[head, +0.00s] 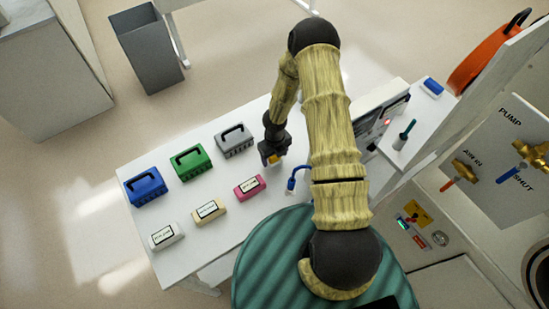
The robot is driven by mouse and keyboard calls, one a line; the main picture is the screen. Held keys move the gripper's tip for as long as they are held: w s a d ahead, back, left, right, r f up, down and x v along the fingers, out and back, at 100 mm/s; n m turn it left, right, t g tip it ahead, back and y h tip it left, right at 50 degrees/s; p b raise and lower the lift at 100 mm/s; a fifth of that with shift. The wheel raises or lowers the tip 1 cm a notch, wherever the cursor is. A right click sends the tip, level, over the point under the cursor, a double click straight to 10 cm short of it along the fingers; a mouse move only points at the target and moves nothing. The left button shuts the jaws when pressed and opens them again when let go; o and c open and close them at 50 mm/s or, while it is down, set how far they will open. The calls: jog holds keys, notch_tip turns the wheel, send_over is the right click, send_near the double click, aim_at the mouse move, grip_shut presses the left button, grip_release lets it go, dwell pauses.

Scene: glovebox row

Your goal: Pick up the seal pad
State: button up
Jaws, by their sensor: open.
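I cannot tell for sure which thing is the seal pad. Three small labelled blocks stand in the front row on the white table: a white one (166,236), a beige one (209,210) and a pink one (250,187). Their labels are too small to read. My gripper (272,159) is open and points down over the table, behind and to the right of the pink block and apart from it. A small yellow-orange patch shows at its fingertips; I cannot tell whether it is a thing below or part of the gripper.
Blue (145,187), green (190,162) and grey (234,141) handled cases stand in the back row. A blue hooked thing (292,181) stands right of my gripper. A white instrument (375,112), a green-handled tool (404,134) and a small blue-and-white block (432,87) are further right.

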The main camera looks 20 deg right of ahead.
jog(key=shift+c, duration=0.2)
jog(key=c, duration=1.1)
notch_tip(320, 180, up, 10)
jog(key=shift+r+b, duration=0.1)
jog(key=shift+b, duration=0.25)
jog(key=shift+o, duration=1.1)
jog(key=shift+c, duration=0.2)
